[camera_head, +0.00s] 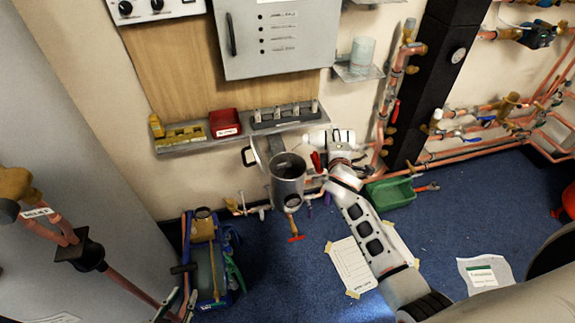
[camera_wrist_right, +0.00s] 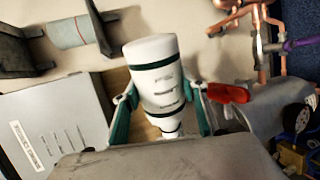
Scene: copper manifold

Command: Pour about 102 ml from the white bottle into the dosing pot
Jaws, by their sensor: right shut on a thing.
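The white bottle (camera_head: 342,137) is in my right gripper (camera_head: 331,151), up and right of the dosing pot. In the right wrist view the bottle (camera_wrist_right: 154,75) has dark green bands and lies between the gripper's two teal-padded fingers (camera_wrist_right: 163,105), which are shut on it. Its narrow end is partly hidden by a grey surface. The dosing pot (camera_head: 289,190) is a grey metal cylinder with an open, dark top and a handle at its left. I cannot tell the liquid level, and no stream shows. My left gripper (camera_head: 183,297) is at the lower left, open and empty, apart from both.
A shelf (camera_head: 240,131) with a red box (camera_head: 225,122) is behind the pot. Copper pipes (camera_head: 388,100) rise at the right. A grey cabinet (camera_head: 275,50) hangs above.

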